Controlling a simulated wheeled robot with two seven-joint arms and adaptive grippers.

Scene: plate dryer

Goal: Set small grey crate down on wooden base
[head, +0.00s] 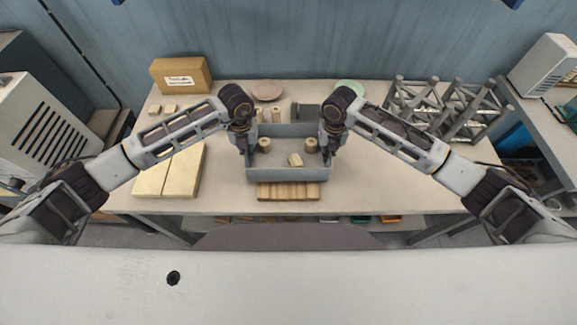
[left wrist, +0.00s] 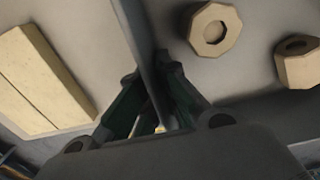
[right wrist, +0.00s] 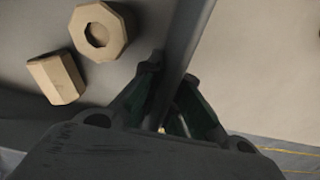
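The small grey crate (head: 289,175) is at the middle of the table, with a few wooden pieces (head: 296,160) inside. The slatted wooden base (head: 288,192) shows below the crate's front wall; whether the crate touches it I cannot tell. My left gripper (head: 247,150) is shut on the crate's left wall, which runs between its fingers in the left wrist view (left wrist: 150,60). My right gripper (head: 328,150) is shut on the right wall, also between the fingers in the right wrist view (right wrist: 183,50).
Pale flat boards (head: 180,172) lie left of the crate. A cardboard box (head: 181,75) stands at the back left, and grey metal racks (head: 445,105) at the back right. A pinkish plate (head: 267,90) lies behind the crate. The table right of the crate is clear.

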